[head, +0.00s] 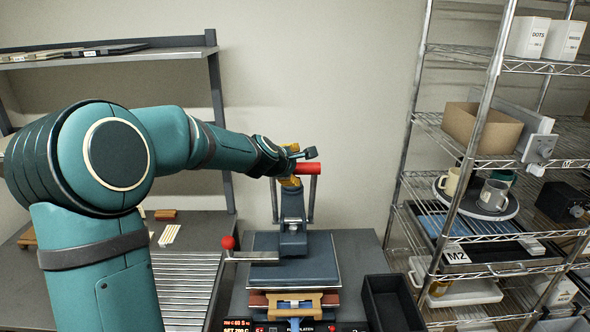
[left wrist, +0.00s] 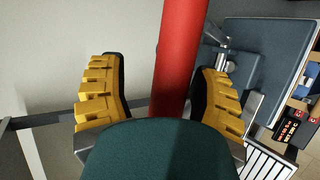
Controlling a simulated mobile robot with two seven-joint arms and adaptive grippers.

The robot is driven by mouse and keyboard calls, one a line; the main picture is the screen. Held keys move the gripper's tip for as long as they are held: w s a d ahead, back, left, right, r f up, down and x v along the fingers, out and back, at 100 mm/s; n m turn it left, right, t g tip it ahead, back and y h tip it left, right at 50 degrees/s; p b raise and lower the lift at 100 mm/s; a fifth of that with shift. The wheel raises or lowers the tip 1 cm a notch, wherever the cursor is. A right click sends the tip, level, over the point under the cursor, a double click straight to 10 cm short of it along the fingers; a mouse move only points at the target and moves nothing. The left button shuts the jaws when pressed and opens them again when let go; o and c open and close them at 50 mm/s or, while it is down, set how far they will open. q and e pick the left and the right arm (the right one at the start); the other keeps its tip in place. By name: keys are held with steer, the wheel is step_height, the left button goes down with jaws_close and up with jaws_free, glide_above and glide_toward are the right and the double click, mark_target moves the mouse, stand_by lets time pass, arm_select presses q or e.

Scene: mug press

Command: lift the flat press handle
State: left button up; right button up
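The flat press (head: 325,268) stands on the bench in the head view, with dark blue-grey plates that look closed together. Its handle is a red bar (head: 308,168) on upright metal arms above the rear of the press. My left gripper (head: 290,166) is at the left part of this bar, partly hidden by my arm. In the left wrist view, its yellow fingers (left wrist: 165,72) are open, one on each side of the red bar (left wrist: 180,60). A gap shows on the left; the right finger is close to the bar. Contact there is unclear. My right gripper is not in view.
A lever with a red ball knob (head: 228,242) juts left from the press. A black bin (head: 390,300) stands right of the press. A wire rack (head: 480,150) with mugs and boxes fills the right. A roller surface (head: 185,280) lies left.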

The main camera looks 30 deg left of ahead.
arm_select(q)
steer(key=shift+w+f, duration=0.1)
steer(key=shift+f, duration=0.2)
steer(key=shift+s+d+r, duration=0.2)
steer(key=shift+s, duration=0.05)
steer(key=shift+s+r, duration=0.25)
steer(key=shift+s, duration=1.1)
steer(key=shift+s+r, duration=0.25)
steer(key=shift+s, duration=1.05)
steer(key=s+d, duration=0.1)
steer(key=s, duration=0.7)
steer(key=shift+s+d, duration=0.25)
steer(key=shift+s, duration=0.1)
